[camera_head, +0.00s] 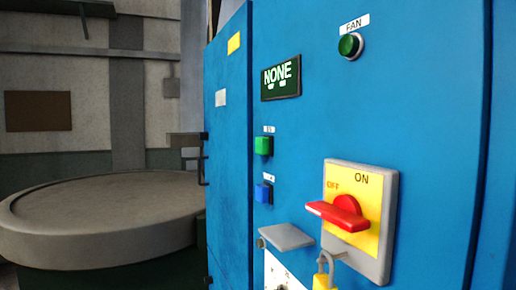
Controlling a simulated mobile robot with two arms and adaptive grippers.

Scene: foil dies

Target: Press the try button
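A blue cabinet front (430,110) fills the right of the head view. A green square button (263,146) sits below a dark display (281,78) reading "NONE". A blue square button (264,193) is below the green one. Each square button has a small white label above it, too small to read surely, so I cannot tell which is the try button. A round green button (350,46) at the top is labelled "FAN". Neither of my grippers is in view.
A red rotary handle (338,214) on a yellow ON/OFF plate juts out at lower right, lying roughly level. A padlock (324,281) hangs below it. A grey flap (287,237) sticks out to its left. A round grey platform (100,215) stands at left.

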